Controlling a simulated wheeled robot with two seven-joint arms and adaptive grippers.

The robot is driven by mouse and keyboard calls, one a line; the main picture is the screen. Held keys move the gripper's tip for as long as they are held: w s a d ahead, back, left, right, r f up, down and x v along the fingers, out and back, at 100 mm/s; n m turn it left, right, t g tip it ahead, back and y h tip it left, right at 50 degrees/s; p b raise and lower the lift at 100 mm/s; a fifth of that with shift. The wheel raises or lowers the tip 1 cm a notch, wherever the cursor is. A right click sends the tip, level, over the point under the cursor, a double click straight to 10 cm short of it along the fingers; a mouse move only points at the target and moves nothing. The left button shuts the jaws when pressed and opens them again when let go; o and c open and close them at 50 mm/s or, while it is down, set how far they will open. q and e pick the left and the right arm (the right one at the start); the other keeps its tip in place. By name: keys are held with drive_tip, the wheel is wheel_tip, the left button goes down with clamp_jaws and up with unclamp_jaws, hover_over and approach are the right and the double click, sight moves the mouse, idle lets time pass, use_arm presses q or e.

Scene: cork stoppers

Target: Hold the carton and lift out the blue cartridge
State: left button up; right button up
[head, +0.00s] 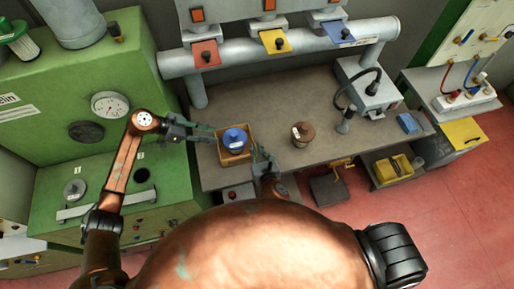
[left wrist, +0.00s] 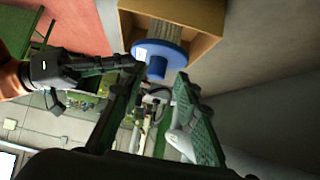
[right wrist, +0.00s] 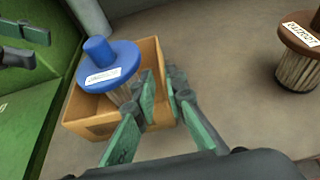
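An open tan carton (head: 237,157) stands near the bench's front left edge. The blue cartridge (head: 235,137), with a wide blue flange and knob, stands in it; its lower part is hidden by the walls. My right gripper (head: 262,158) has one finger inside and one outside the carton's right wall, close against it, in the right wrist view (right wrist: 160,90). My left gripper (head: 208,133) is left of the carton, open and empty. In the left wrist view its spread fingers (left wrist: 160,80) point toward the blue cartridge (left wrist: 158,55), apart from it.
A brown labelled cartridge (head: 303,134) stands on the bench (head: 330,110) right of the carton. A green machine (head: 90,110) with a gauge is at the left. A grey box with a bent black hose (head: 370,88) stands at the right.

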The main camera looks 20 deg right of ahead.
drive_tip(key=shift+x, duration=3.9)
drive_tip(key=shift+c, duration=0.7)
clamp_jaws()
use_arm(q)
drive_tip(key=shift+o, duration=0.6)
